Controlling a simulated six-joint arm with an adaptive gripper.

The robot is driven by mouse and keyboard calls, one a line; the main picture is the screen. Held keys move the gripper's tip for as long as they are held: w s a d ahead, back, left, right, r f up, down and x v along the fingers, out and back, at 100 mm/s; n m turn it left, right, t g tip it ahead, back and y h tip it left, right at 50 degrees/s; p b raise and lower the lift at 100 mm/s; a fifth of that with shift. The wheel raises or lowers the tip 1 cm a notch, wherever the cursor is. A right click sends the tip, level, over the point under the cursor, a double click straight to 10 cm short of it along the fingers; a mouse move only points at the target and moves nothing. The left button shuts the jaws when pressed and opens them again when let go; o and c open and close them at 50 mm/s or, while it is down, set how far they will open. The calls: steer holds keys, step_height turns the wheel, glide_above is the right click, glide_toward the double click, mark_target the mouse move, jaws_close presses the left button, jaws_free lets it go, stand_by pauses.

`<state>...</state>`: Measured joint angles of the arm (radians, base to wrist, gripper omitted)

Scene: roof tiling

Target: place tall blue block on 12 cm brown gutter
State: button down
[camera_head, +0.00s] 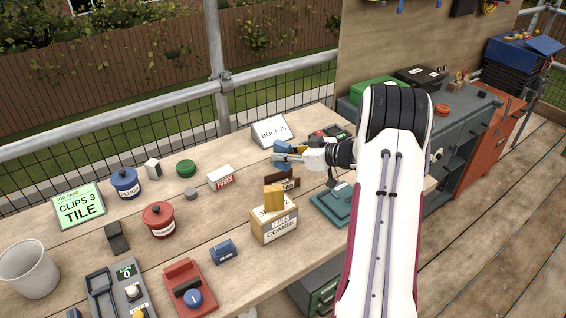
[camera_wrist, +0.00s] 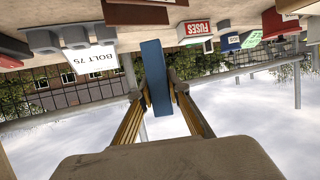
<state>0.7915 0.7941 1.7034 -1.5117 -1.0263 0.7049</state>
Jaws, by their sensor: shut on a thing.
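My gripper (camera_head: 284,155) is shut on the tall blue block (camera_wrist: 155,78) and holds it above the far right part of the bench. In the wrist view the block stands lengthwise between the two fingers. In the head view only a small part of the blue block (camera_head: 281,146) shows at the fingertips. The brown gutter (camera_head: 279,178) appears to be the dark brown piece on the bench below and in front of my gripper, partly hidden by a carton. A brown piece (camera_wrist: 137,14) also shows at the top of the wrist view, apart from the block.
A carton labelled EAVES COMBS (camera_head: 273,229) with a yellow block on top stands nearby. A BOLT 75 sign (camera_head: 272,132) is behind my gripper, and a FUSES box (camera_head: 221,178) is to its left. A teal case (camera_head: 333,205) lies to the right. A small blue block (camera_head: 223,252) lies in front.

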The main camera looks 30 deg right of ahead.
mark_target(289, 163)
steer(key=shift+f, duration=1.7)
steer(key=shift+f, duration=0.2)
steer(key=c, duration=1.9)
jaws_free()
steer(key=shift+r, duration=0.2)
steer(key=v, duration=1.2)
